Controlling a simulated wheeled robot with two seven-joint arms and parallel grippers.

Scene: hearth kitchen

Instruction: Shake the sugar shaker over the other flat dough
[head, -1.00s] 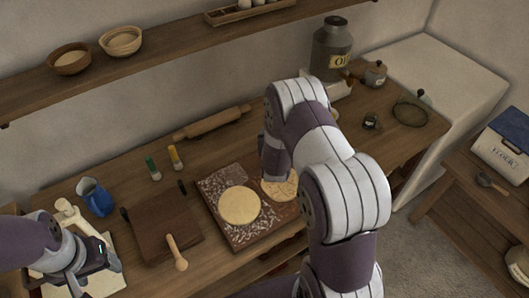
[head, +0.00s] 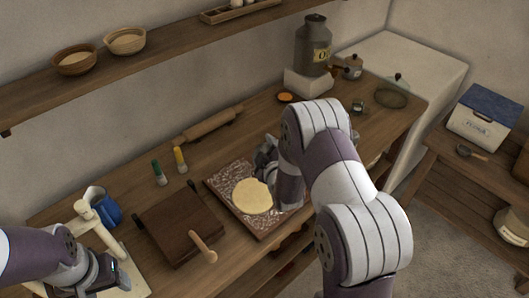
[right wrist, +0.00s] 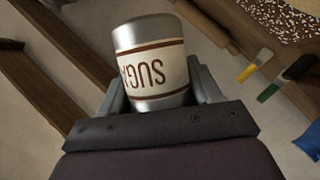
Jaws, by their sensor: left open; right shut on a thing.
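The sugar shaker (right wrist: 152,70), a metal can with a cream label, is clamped between my right gripper's fingers (right wrist: 152,92) in the right wrist view. Its lettering appears upside down there. In the head view my right gripper (head: 266,160) is over the far right part of the floured board (head: 225,180), and the shaker cannot be made out. One flat dough (head: 251,196) lies on the board. The other dough is hidden behind my right arm. My left gripper (head: 112,276) is open at the lower left, beside a cream wooden stand.
A brown wooden block (head: 178,226) with a wooden-handled tool (head: 202,247) sits left of the board. An oil can (head: 312,48) stands at the back.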

